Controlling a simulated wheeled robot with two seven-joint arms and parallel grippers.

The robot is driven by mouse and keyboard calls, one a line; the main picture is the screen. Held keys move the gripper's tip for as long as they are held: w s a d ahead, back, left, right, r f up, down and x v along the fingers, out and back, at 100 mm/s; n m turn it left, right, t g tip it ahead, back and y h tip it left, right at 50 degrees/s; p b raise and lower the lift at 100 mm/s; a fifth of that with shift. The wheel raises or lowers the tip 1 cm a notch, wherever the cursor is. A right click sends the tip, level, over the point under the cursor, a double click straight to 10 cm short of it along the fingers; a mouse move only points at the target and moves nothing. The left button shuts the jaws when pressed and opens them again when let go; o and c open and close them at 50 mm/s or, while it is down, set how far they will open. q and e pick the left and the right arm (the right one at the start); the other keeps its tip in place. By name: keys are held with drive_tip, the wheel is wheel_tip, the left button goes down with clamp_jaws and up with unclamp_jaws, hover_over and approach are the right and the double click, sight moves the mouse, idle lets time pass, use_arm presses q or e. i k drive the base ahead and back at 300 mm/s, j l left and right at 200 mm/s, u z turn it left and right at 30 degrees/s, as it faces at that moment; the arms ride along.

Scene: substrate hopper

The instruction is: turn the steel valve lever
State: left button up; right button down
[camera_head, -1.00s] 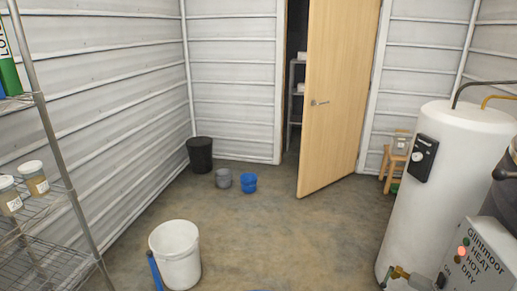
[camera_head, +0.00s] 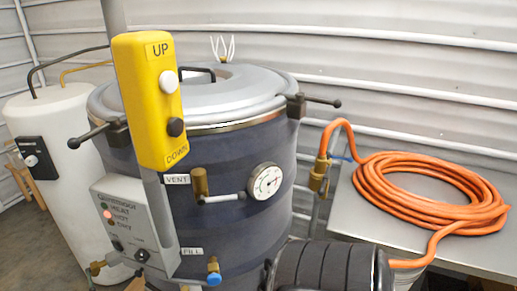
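The steel valve lever (camera_head: 222,198) is a short light-grey bar on a brass valve body (camera_head: 200,182) labelled VENT. It sits on the front of a large dark drum-shaped vessel (camera_head: 238,150), beside a round dial gauge (camera_head: 265,181). The lever points right, roughly level, with its end near the gauge. Neither of my grippers shows in the view.
A yellow UP/DOWN box (camera_head: 148,105) on a grey post stands in front of the vessel, left of the lever. A control box (camera_head: 125,215), a blue-handled tap (camera_head: 213,270) and a dark ribbed object (camera_head: 330,265) are lower. An orange hose (camera_head: 425,190) lies coiled on a metal table (camera_head: 350,215).

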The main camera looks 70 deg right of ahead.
sight(241, 195)
drive_tip(key=z, duration=1.85)
